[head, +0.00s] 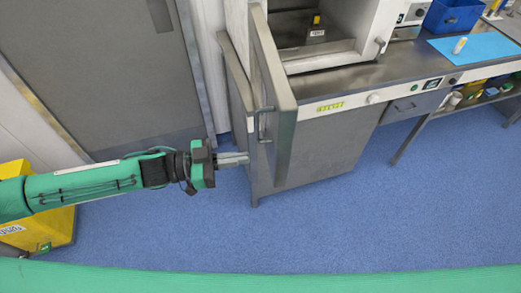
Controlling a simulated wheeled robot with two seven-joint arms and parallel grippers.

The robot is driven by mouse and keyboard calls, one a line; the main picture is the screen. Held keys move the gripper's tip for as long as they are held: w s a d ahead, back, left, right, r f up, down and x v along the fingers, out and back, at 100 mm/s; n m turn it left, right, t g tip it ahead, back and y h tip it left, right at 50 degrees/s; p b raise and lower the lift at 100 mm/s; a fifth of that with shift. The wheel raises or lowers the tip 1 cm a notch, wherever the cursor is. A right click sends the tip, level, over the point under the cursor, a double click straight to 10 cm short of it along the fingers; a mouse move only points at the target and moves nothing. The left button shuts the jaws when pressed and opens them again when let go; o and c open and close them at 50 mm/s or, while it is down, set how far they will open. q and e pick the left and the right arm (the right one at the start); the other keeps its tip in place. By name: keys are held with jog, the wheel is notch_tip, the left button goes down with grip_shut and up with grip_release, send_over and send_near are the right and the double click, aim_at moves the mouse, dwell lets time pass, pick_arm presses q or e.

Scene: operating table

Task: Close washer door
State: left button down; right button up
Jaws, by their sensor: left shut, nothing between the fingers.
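The washer door (274,95) is a tall grey panel standing open at the left side of the washer, swung out toward me and seen nearly edge-on. A metal handle (261,123) sits on its left face. The washer's chamber (310,54) is open to view, with a dark box bearing a yellow piece inside. My left gripper (246,158) is shut and empty, its fingertips close to the door's left face just below the handle. I cannot tell whether they touch it. My right gripper is not in view.
A steel counter (375,75) runs right from the washer, with a blue bin (452,16) and a light-blue mat (478,47) on it. A yellow container (50,232) stands at lower left. Blue floor (330,225) in front is clear.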

aim_at(274, 154)
pick_arm(q)
jog(key=d, duration=0.1)
jog(key=d+p, duration=0.1)
jog(key=d, duration=0.2)
jog(key=shift+w+r, duration=0.1)
jog(key=shift+w, duration=0.25)
jog(key=shift+w+d+p, duration=0.15)
jog(key=shift+d+p, duration=0.3)
jog(key=shift+d, duration=0.35)
